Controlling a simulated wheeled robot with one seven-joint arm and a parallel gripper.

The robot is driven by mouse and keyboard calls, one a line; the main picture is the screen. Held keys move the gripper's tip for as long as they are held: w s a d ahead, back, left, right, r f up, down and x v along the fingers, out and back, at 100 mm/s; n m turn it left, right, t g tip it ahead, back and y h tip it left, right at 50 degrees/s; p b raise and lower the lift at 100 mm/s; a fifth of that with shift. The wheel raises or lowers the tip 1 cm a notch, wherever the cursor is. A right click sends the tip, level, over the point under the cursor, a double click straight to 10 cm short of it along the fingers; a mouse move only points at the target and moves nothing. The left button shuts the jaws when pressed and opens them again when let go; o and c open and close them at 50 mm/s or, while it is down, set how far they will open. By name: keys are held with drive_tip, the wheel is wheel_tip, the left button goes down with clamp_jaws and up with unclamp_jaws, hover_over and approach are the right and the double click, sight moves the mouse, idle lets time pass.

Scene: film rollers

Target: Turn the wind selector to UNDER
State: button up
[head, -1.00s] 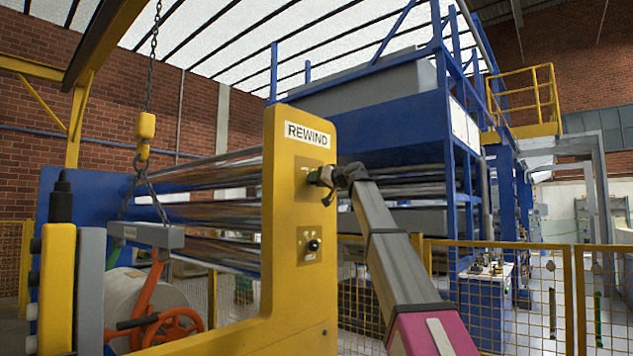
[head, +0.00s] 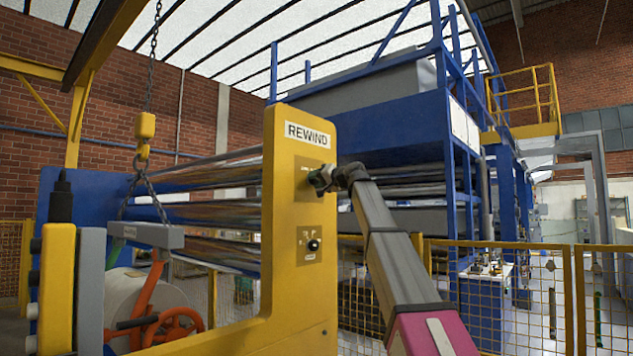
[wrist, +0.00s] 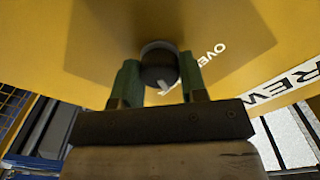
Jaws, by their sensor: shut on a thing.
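The wind selector is a dark round knob (wrist: 159,66) on a plate on the yellow REWIND panel (head: 290,220). In the wrist view a pale pointer mark shows on its lower side, and the word OVER (wrist: 211,54) is to its right, tilted. The UNDER label cannot be made out. My gripper (head: 320,180) is at the upper plate of the panel in the head view and hides the knob there. In the wrist view its two green fingers (wrist: 159,80) are shut on the knob, one on each side.
A second plate with a black knob (head: 314,245) is lower on the panel. Rollers (head: 200,212) stretch left behind the panel, and a lifting beam (head: 146,235) hangs from a chain. Yellow mesh fencing (head: 545,300) stands at the right.

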drive_tip(key=o, duration=0.9)
drive_tip(key=shift+d, duration=0.15)
drive_tip(key=v, duration=1)
drive_tip(key=shift+s+d, duration=0.2)
drive_tip(key=shift+s, duration=0.1)
drive_tip(key=shift+f, duration=0.15)
